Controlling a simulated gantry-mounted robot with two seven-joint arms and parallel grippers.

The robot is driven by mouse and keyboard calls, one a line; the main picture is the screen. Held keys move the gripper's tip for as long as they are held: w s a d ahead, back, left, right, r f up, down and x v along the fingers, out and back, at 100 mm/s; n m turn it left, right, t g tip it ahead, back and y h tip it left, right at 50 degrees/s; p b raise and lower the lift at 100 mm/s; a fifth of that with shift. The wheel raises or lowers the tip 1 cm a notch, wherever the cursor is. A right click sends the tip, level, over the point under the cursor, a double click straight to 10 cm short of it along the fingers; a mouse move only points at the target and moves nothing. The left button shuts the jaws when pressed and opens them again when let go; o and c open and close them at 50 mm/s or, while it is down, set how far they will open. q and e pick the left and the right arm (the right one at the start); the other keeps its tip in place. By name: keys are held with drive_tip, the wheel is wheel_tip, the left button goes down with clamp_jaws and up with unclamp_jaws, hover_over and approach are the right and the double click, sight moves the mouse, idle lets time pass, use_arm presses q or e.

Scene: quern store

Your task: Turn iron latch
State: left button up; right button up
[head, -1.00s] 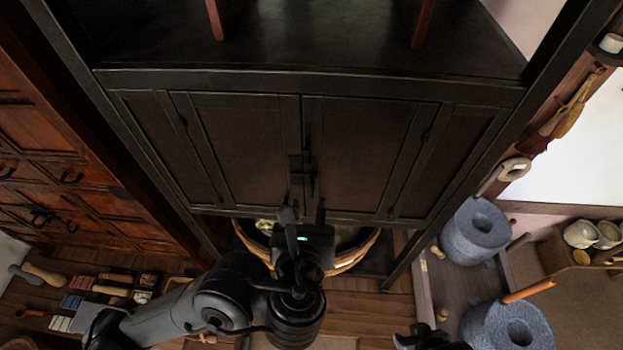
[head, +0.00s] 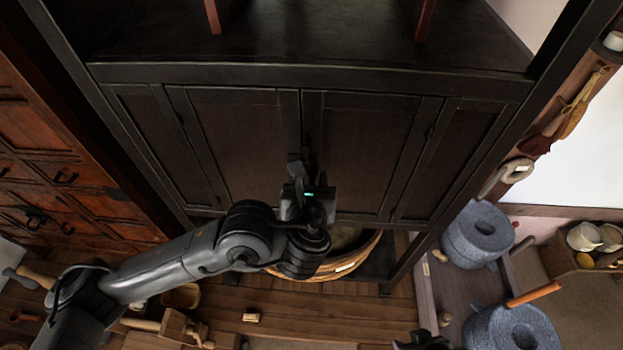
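The dark wooden cabinet (head: 235,140) has two closed doors that meet at a middle seam. The iron latch (head: 297,160) sits at that seam; only its upper part shows and it is dark against dark wood. My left gripper (head: 303,186) is up in front of the latch and covers most of that area. Its fingers are hidden, so I cannot tell whether they touch the latch or how far apart they are. Only a dark part of my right arm (head: 424,340) shows at the bottom edge, and its fingers cannot be made out.
A round basket (head: 345,265) stands below the cabinet. Grey stone querns (head: 478,235) stand at the right, one with an orange handle (head: 530,293). A reddish drawer chest (head: 30,135) is at the left. Small wooden tools lie on the floor at lower left.

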use_arm(q)
drive_tip(key=shift+c, duration=0.4)
clamp_jaws()
drive_tip(key=shift+w+a+f+n+t+h+b, duration=0.1)
drive_tip(key=shift+a+f+n+t+h+b, duration=0.7)
drive_tip(key=shift+n+b, duration=2.15)
drive_tip(key=shift+s+f+n+t+h+b, duration=0.1)
drive_tip(key=shift+n+h+b, duration=1.45)
drive_tip(key=shift+b, duration=2.65)
drive_tip(key=shift+w+a+f+n+t+h+b, duration=0.1)
drive_tip(key=shift+a+f+n+t+h+b, duration=0.35)
drive_tip(key=shift+n+h+b, duration=1.6)
drive_tip(key=y+b, duration=0.1)
drive_tip(key=b, duration=0.2)
drive_tip(key=shift+n+y, duration=0.25)
drive_tip(key=shift+y, duration=0.15)
